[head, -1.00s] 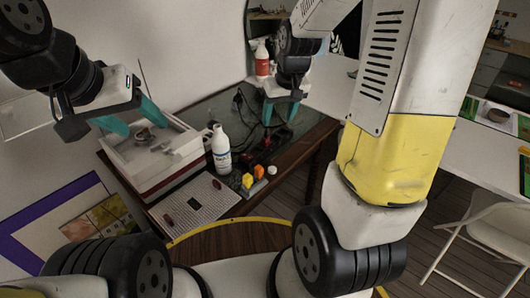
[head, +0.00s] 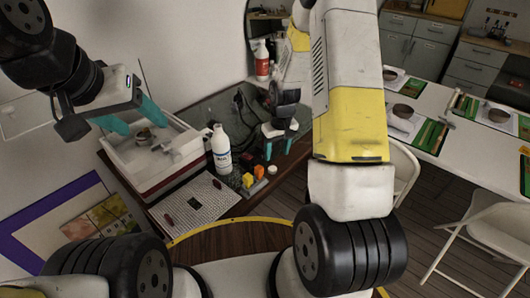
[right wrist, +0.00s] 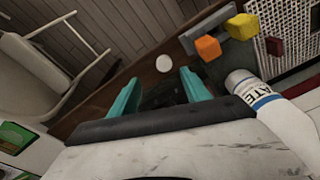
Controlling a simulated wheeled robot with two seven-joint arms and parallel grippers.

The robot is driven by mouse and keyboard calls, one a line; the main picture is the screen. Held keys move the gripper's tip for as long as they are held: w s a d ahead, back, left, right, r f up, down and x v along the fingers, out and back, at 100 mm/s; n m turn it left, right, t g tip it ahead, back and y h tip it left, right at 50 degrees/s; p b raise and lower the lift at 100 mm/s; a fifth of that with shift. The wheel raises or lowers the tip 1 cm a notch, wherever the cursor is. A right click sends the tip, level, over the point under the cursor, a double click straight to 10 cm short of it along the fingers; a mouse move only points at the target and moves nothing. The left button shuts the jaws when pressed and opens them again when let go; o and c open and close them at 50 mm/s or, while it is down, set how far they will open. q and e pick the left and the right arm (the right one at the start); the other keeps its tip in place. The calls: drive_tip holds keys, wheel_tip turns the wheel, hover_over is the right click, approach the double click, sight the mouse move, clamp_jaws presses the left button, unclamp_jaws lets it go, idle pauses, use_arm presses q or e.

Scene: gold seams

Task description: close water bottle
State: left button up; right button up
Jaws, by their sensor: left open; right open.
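The white water bottle (head: 221,150) stands upright on the dark table; its label and side show at the right of the right wrist view (right wrist: 285,122). Whether its mouth is open is too small to tell. A small round white piece, seemingly the cap (head: 272,170), lies near the table's front edge, right of the bottle. In the right wrist view the cap (right wrist: 163,64) shows just beyond and between the fingertips. My right gripper (head: 278,153) is open and empty, pointing down behind the cap. My left gripper (head: 131,124) is open and empty above the white tray.
Orange (head: 258,171) and yellow (head: 247,180) blocks sit between bottle and cap. A white tray (head: 150,181) stands left of the bottle, a perforated board (head: 195,207) in front. Dark cables lie behind. A white chair (head: 485,225) stands right, off the table.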

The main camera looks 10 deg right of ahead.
sight(273, 169)
drive_tip(key=shift+w+a+f, duration=0.1)
drive_tip(key=shift+w+f, duration=0.05)
drive_tip(key=shift+f, duration=1.15)
drive_tip(key=f, duration=0.3)
drive_tip(key=a+f, duration=0.1)
drive_tip(key=f, duration=0.1)
drive_tip(key=shift+w+f, duration=0.1)
drive_tip(key=shift+w, duration=0.15)
clamp_jaws()
